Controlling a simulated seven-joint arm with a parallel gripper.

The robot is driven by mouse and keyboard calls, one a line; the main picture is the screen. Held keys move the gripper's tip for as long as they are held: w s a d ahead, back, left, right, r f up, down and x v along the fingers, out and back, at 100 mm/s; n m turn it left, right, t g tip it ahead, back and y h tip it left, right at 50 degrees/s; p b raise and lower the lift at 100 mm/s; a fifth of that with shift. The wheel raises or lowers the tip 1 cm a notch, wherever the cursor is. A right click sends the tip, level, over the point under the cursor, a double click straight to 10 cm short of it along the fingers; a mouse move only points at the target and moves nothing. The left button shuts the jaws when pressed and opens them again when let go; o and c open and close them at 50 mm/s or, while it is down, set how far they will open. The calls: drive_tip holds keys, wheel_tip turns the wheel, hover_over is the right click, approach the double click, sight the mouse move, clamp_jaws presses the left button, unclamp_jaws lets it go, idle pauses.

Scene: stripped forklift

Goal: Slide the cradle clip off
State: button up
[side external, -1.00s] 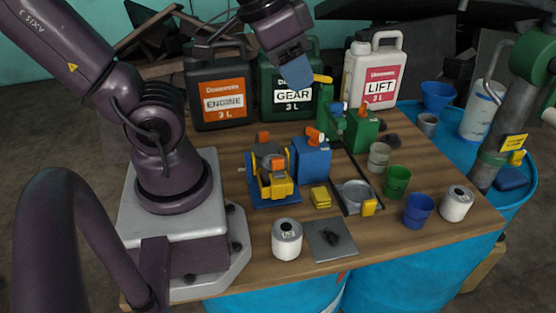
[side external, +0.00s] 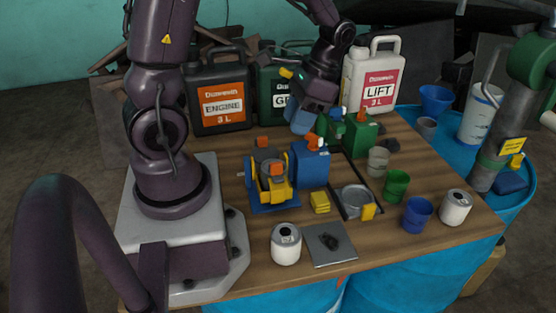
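A yellow and grey device sits in a blue cradle (side external: 266,207) left of centre on the table, with orange blocks on it. A yellow bracket (side external: 277,189) is on its front; I cannot tell which part is the clip. A black-railed holder (side external: 348,211) with a round grey dish and a yellow block (side external: 368,212) at its front lies to the right. My gripper (side external: 302,124) points down, behind the blue box (side external: 311,166) and left of the green machine (side external: 336,128). Its blue-grey fingers blend together, so I cannot tell whether they are open.
Oil jugs (side external: 219,97) stand along the back. A green box (side external: 362,132), cups (side external: 396,186) and white cans (side external: 286,244) surround the work at the right and front. A grey plate (side external: 329,244) lies at the front edge. A green post (side external: 497,130) stands at right.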

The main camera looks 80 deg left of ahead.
sight(277, 163)
drive_tip(key=x, duration=1)
drive_tip(key=shift+f, duration=0.2)
clamp_jaws()
